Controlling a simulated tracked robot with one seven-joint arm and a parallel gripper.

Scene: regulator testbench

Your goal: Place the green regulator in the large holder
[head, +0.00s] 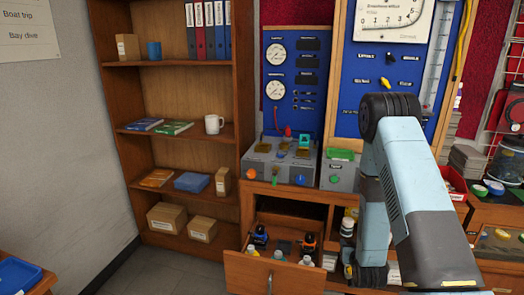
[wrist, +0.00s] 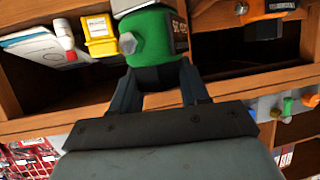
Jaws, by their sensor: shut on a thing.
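In the head view my arm covers my gripper, and I cannot make out the green regulator there. The grey testbench (head: 268,172) stands on the wooden cabinet with gauges behind it. I cannot tell which part of it, if any, is the large holder.
An open drawer (head: 262,284) below the bench holds an orange-topped regulator (head: 308,243), a dark blue one (head: 259,236) and small bottles. A grey box with a green knob (head: 339,172) stands right of the bench. A bookshelf (head: 180,65) is at left.

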